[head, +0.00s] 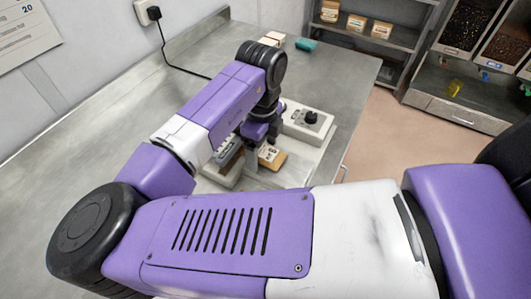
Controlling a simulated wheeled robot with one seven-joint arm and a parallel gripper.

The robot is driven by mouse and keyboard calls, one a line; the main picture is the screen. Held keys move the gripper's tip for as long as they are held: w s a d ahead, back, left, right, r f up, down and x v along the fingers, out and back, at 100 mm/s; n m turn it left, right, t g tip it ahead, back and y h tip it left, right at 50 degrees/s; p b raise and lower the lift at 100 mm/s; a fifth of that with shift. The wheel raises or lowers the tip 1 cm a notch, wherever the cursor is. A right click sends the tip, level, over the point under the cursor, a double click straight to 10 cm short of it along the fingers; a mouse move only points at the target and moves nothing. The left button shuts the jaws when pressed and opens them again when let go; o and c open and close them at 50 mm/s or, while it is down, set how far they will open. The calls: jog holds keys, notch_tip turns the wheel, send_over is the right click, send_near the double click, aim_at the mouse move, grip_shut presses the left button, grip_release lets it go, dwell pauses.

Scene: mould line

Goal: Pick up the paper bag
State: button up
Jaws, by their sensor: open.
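A small tan packet with a white label, which looks like the paper bag (272,158), lies on the light grey machine (303,148) on the metal bench. My gripper (262,143) points down just above and beside the packet. It is open, but its fingertips are mostly hidden by my wrist and arm. I cannot tell whether a finger touches the packet.
The machine has a black knob (311,117). Pale blocks (272,39) and a teal item (305,45) lie at the bench's far end. A black cable (176,67) runs to a wall socket. Similar labelled packets (356,23) stand on a shelf. The bench's left side is clear.

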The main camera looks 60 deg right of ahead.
jog(key=c, duration=1.6)
jog(key=shift+r, duration=0.1)
